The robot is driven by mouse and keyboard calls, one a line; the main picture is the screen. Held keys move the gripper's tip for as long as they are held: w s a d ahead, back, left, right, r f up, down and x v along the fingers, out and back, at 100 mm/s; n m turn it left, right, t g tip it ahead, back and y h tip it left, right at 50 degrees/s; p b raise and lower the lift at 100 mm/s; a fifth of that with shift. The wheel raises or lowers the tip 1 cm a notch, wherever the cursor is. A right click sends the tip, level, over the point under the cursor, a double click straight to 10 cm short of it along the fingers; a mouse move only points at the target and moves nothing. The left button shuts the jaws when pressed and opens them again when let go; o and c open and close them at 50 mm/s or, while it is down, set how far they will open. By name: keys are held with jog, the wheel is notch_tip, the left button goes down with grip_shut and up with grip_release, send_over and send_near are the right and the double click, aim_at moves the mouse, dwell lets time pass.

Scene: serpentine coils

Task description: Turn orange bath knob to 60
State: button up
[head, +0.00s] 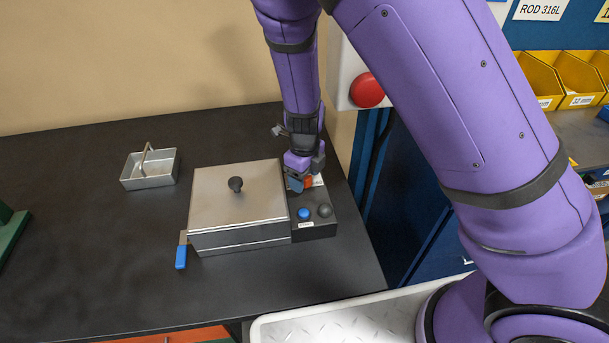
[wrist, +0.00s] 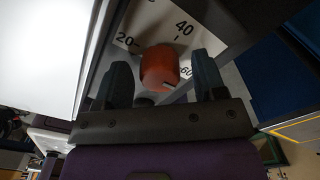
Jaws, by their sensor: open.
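The orange knob (wrist: 160,66) sits on a white dial plate (wrist: 146,22) marked 20, 40 and 60 in the wrist view. A short pale mark shows on the knob's lower right, near the 60; the exact reading cannot be told. My gripper (wrist: 161,58) is open, with one dark finger on each side of the knob. Whether the fingers touch it is unclear. In the head view my gripper (head: 297,183) covers most of the orange knob (head: 308,182) at the back of the bath's control panel (head: 318,229). The metal bath (head: 240,238) stands left of it, lid on.
A blue button (head: 304,214) and a dark round knob (head: 324,210) sit in front of the orange knob. A blue-handled lever (head: 181,257) hangs at the bath's front left. A metal basket (head: 148,181) stands back left. A red button (head: 367,90) is on a box behind.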

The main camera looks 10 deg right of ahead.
notch_tip(320, 180, up, 11)
jog(key=shift+f, duration=0.15)
dwell(0.7)
